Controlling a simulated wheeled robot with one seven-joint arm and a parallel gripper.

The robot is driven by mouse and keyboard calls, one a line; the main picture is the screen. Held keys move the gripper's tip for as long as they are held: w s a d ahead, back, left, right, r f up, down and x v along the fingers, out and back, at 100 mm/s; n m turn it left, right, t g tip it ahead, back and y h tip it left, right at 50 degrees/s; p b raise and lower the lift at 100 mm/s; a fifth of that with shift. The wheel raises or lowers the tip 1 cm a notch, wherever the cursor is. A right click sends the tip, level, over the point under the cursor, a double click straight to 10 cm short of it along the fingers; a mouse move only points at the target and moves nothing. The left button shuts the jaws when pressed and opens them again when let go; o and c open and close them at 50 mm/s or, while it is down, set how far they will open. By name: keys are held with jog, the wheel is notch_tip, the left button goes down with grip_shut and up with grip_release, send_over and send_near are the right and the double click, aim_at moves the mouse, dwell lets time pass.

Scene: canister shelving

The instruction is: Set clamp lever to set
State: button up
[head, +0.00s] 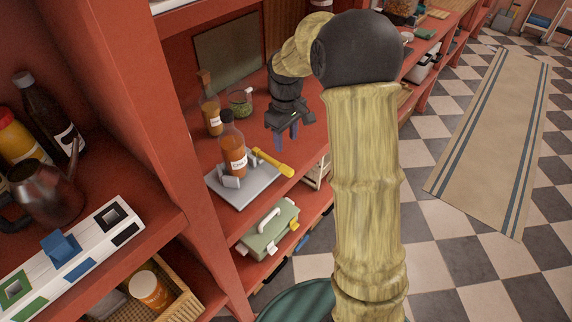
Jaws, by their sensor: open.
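A yellow clamp lever (272,161) sits at the right side of a grey clamp plate (243,196) on the red shelf. It lies at a low slant, its thicker end toward the shelf's front edge. An amber bottle (233,158) with a white label stands upright on the plate, beside small grey jaws (231,181). My gripper (286,138) points down with its fingers open and empty. In the picture it is just above the lever and appears apart from it. I cannot make out any set mark on the clamp.
Another bottle (210,108) and a glass jar (240,102) stand behind the clamp. A green case (268,229) sits on the shelf below. At left are a dark kettle (50,190) and a white panel (75,262). The checkered floor at right is mostly clear around a runner rug (497,135).

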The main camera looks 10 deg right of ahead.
aim_at(286, 168)
notch_tip(286, 168, down, 12)
jog(key=shift+r+p, duration=0.2)
jog(key=shift+p, duration=0.5)
grip_shut()
